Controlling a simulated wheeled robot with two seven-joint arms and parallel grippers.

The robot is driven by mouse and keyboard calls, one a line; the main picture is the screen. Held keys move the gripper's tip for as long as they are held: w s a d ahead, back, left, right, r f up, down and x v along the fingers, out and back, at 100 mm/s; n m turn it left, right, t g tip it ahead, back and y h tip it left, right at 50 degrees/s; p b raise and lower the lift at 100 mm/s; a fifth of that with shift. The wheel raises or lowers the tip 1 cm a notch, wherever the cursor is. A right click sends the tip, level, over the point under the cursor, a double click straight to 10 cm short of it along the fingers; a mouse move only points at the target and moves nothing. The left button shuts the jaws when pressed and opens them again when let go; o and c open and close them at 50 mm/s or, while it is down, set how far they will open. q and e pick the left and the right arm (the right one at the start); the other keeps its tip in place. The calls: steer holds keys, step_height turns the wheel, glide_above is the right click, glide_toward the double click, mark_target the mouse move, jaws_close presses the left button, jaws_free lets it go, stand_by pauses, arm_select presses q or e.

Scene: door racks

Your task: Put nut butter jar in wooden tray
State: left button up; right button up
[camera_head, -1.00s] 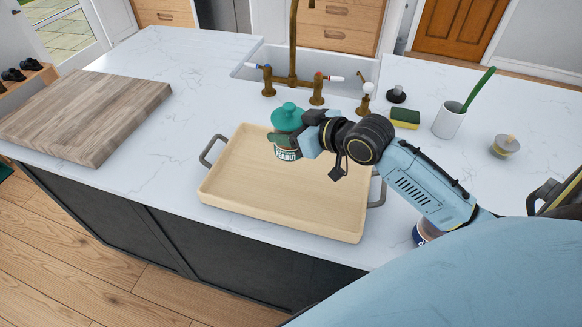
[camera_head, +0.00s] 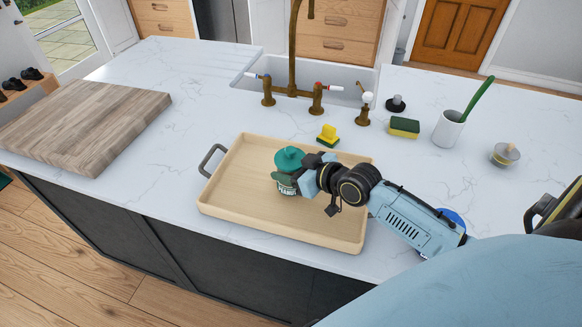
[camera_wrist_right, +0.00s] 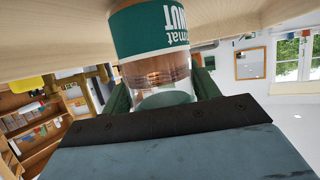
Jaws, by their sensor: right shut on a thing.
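The nut butter jar (camera_head: 286,188) has a green lid and a green label. It is in the wooden tray (camera_head: 240,210), a pale rectangular tray with dark side handles, near the middle of its floor. My right gripper (camera_head: 290,180) is shut on the jar from the right. The right wrist view shows the jar (camera_wrist_right: 150,45) between the gripper's fingers (camera_wrist_right: 160,90), its label upside down in the picture. The jar looks at or very near the tray floor; contact is hard to tell. My left gripper is not in view.
A wooden cutting board (camera_head: 90,115) lies to the left. A sponge (camera_head: 404,127), a white cup (camera_head: 448,128) and a small lidded pot (camera_head: 505,155) stand to the right.

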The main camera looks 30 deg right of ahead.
steer(key=shift+f, duration=0.1)
steer(key=o, duration=1.1)
steer(key=shift+o, duration=0.2)
steer(key=v, duration=1.2)
